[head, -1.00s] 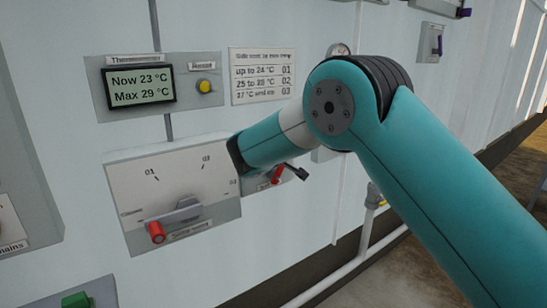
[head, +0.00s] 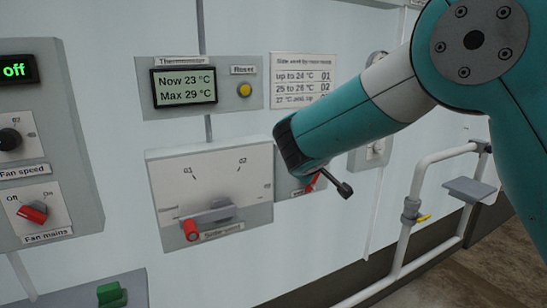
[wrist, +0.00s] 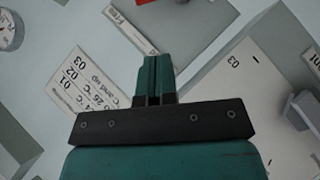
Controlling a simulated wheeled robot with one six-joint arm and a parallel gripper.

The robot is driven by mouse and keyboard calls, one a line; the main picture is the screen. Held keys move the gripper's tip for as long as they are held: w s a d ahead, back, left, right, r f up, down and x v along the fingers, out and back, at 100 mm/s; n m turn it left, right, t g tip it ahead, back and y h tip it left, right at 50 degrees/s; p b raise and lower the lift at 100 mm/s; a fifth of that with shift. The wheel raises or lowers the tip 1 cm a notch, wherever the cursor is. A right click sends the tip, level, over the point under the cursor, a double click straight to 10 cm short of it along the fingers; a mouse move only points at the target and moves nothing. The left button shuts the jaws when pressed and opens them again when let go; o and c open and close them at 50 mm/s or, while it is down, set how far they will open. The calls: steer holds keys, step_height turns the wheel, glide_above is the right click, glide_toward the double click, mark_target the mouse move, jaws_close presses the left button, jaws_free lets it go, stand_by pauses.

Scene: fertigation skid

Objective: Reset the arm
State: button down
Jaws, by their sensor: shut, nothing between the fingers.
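My gripper shows in the wrist view (wrist: 155,62) with its two teal fingers together and nothing between them. In the head view my teal arm reaches in from the right, and its dark end is in front of the wall, just right of the side vent box (head: 165,205). The fingers cannot be made out there. The vent box has a grey lever with a red tip (head: 190,230) at the lower left, by the "Closed" mark. My arm's end partly covers a small panel with a red handle (head: 313,181).
The thermometer panel (head: 237,108) reads now 23 °C, max 29 °C, with a yellow reset button (head: 244,90). A vent table sign (head: 288,66) is beside it. Fan controls (head: 70,150) stand at left, a green switch (head: 112,295) below. White pipes (head: 400,255) run at right.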

steer(key=s+f+m+g+y, duration=0.1)
steer(key=s+g+y, duration=0.6)
steer(key=s, duration=3.3)
steer(key=m+g, duration=0.1)
steer(key=g, duration=0.3)
steer(key=shift+g+y, duration=0.4)
